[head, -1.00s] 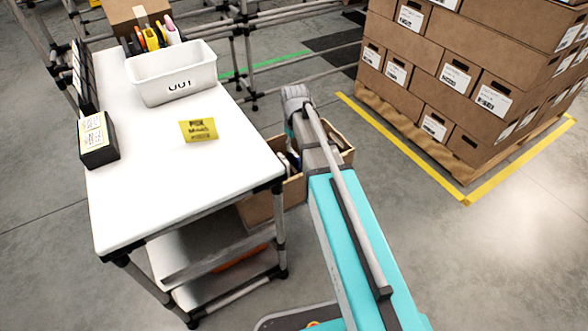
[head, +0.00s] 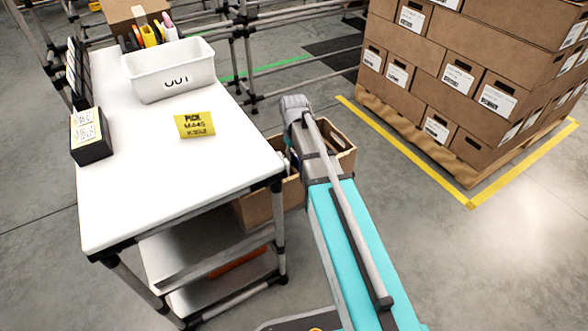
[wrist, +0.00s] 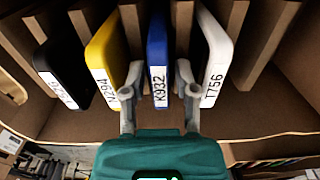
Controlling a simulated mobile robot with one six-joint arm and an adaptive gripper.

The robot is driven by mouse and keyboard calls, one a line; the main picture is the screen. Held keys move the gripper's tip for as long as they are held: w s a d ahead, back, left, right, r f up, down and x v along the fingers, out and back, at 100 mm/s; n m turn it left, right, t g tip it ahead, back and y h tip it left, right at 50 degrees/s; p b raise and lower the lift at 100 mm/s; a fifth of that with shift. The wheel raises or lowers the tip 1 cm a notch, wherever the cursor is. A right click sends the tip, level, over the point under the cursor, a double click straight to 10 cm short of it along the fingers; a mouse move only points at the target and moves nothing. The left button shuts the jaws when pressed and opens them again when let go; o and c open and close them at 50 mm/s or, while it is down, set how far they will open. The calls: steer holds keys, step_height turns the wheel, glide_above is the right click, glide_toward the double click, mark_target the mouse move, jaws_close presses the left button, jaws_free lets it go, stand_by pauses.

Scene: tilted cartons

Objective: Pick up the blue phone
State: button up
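The blue phone (wrist: 158,62) stands upright in a cardboard carton (wrist: 280,108) in the wrist view, with a label reading K932. My gripper (wrist: 158,85) is open, with one finger on each side of the blue phone's near end. I cannot tell whether the fingers touch it. A yellow phone (wrist: 104,60) stands to its left and a white phone (wrist: 212,58) to its right. A black phone (wrist: 62,72) is at the far left. In the head view the carton (head: 265,208) is partly hidden by my arm, and the blue phone cannot be made out.
Cardboard dividers (wrist: 185,30) separate the phones. A white table (head: 150,190) stands left of the carton in the head view, with a white OUT bin (head: 165,88) and a yellow pick note (head: 195,125) on it. Stacked boxes (head: 470,75) stand at the right.

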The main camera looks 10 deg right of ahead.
stand_by(0.3)
jaws_close()
steer(key=shift+r, duration=0.15)
step_height(320, 180, up, 18)
steer(key=p, duration=1.8)
stand_by(0.5)
step_height(320, 180, up, 22)
steer(key=p, duration=2.2)
steer(key=shift+f, duration=0.25)
steer(key=shift+s, duration=0.15)
